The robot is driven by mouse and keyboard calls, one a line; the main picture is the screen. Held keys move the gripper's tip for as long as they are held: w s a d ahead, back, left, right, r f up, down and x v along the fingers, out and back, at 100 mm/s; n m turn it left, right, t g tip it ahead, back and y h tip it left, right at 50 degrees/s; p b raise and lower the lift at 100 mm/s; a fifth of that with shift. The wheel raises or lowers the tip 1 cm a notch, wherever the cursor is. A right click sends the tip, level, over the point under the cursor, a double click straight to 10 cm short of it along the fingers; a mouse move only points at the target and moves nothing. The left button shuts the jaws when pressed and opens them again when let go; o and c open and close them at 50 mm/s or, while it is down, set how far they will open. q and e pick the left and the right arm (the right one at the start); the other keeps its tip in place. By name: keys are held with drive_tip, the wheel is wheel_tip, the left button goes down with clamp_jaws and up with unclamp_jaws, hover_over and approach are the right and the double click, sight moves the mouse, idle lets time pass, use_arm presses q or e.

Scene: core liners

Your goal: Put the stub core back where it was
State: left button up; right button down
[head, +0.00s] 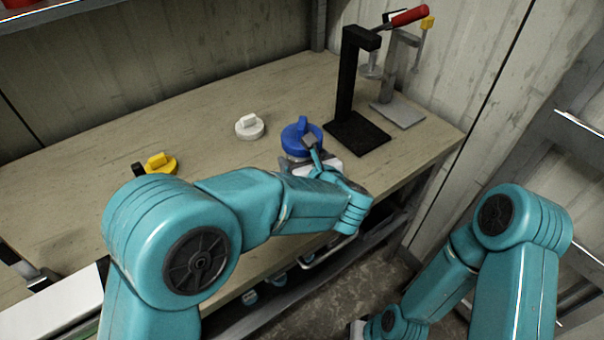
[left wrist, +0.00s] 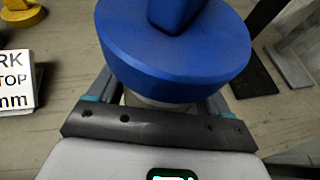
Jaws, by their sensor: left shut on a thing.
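A blue round cap with a raised grip bar (head: 301,136) is at the front right of the bench in the head view. It fills the top of the left wrist view (left wrist: 172,62), with a pale cylindrical body under it. My left gripper (head: 308,151) is shut on this blue-capped piece, with a finger on each side of the pale body in the left wrist view (left wrist: 158,101). The piece's underside is hidden, so I cannot tell whether it touches the bench. No other piece is clearly a stub core. My right arm is at the lower right; its fingers are not visible.
A white cap (head: 250,127) and a yellow cap (head: 160,164) stand left on the bench (head: 215,115). A black stand (head: 357,132) and grey stand (head: 398,113) are close right. A white lettered block (left wrist: 16,80) lies left of the gripper in the left wrist view.

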use_arm(q)
wheel_tip(320, 180, down, 4)
drive_tip(key=shift+f, duration=0.1)
drive_tip(key=shift+w+f, duration=0.1)
drive_tip(key=shift+f, duration=0.1)
drive_tip(key=shift+a, duration=0.1)
